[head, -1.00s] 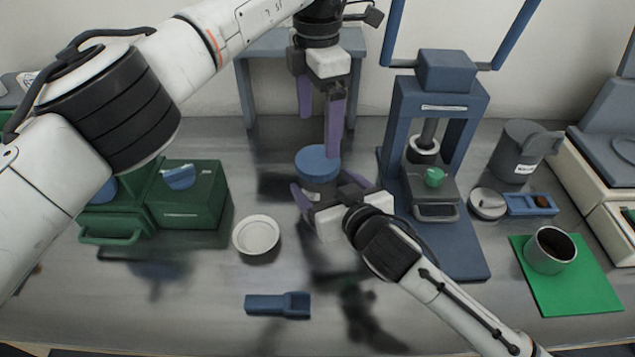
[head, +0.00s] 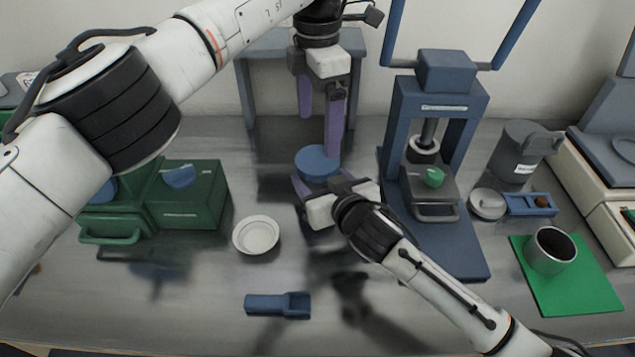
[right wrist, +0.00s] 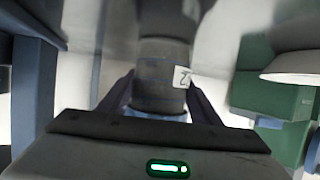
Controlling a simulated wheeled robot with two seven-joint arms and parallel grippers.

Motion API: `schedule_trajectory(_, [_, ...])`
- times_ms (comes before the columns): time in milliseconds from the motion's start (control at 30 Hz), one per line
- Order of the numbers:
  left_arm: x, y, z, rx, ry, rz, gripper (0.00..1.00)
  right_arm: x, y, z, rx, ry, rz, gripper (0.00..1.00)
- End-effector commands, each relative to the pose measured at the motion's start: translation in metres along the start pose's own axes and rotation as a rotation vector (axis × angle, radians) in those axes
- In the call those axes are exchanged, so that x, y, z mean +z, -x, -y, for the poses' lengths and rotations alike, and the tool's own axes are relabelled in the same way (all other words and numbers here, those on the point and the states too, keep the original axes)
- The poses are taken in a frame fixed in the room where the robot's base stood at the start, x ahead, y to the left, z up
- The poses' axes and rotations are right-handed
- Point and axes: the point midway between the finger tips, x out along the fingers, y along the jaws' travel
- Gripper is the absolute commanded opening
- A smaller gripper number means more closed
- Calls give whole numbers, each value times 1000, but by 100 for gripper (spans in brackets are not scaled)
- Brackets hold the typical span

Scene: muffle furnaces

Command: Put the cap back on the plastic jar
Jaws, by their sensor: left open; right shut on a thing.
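The blue round cap (head: 318,162) sits at the top of the plastic jar, whose body is mostly hidden by my right gripper in the head view. I cannot tell whether the cap is fully seated. My right gripper (head: 322,186) is shut on the jar just below the cap. In the right wrist view the grey jar (right wrist: 160,72), with a small white label, stands between the fingers, with a strip of blue near them. My left gripper (head: 320,128) is open and points down above the cap, one finger reaching close to its far right edge.
A white bowl (head: 256,235) and a blue scoop-like piece (head: 278,305) lie at the front. A green box-shaped device (head: 188,195) stands left. A blue press (head: 440,110) stands close on the right, with a grey cup (head: 550,250) on a green mat (head: 585,295) beyond it.

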Motion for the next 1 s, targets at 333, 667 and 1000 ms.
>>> schedule_trajectory(333, [0,0,0,0,169,0,82,1,0,0,0,1,1,0])
schedule_trajectory(667, [0,2,0,0,873,0,82,1,0,0,1,1,1,0])
schedule_trajectory(1000, [0,3,0,-1,1644,-1,82,1,0,0,1,1,2,0])
